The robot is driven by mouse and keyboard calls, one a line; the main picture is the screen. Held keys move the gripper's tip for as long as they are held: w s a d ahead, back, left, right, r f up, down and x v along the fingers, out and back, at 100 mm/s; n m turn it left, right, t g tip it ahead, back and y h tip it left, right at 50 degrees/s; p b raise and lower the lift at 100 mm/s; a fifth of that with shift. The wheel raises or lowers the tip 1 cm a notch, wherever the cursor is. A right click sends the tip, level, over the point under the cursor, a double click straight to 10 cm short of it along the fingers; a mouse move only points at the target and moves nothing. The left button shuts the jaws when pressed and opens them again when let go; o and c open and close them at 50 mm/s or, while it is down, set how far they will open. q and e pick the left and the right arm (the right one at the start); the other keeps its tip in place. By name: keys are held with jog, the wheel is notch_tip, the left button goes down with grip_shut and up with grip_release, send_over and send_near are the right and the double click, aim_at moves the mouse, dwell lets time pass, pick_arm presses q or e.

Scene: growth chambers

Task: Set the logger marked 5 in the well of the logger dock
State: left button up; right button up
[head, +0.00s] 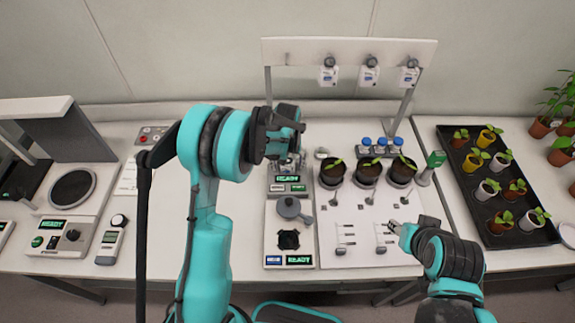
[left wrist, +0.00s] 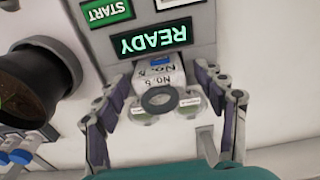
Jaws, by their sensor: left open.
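In the left wrist view a small white piece (left wrist: 172,76) with a dark ring and "No." labels sits between the fingers of my left gripper (left wrist: 170,82); its digit is too small to read surely. My left gripper is open around it, in front of a grey device with a lit READY panel (left wrist: 152,38). In the head view my left gripper (head: 288,146) is over that device (head: 302,200), hiding part of it. Three white tags (head: 328,76) hang on the back rack; their numbers are unreadable. My right gripper (head: 396,228) is low over the white board's right side.
A second device with a dark square opening (head: 289,240) and a READY screen stands in front. Several potted seedlings (head: 367,171) stand on the white board (head: 345,215). A black plant tray (head: 525,232) is at right. A scale (head: 72,188) is at left.

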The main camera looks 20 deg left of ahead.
pick_arm(q)
notch_tip(320, 180, up, 12)
jog(key=shift+s+f, duration=0.2)
jog(key=shift+s, duration=0.15)
jog(key=shift+d, duration=0.1)
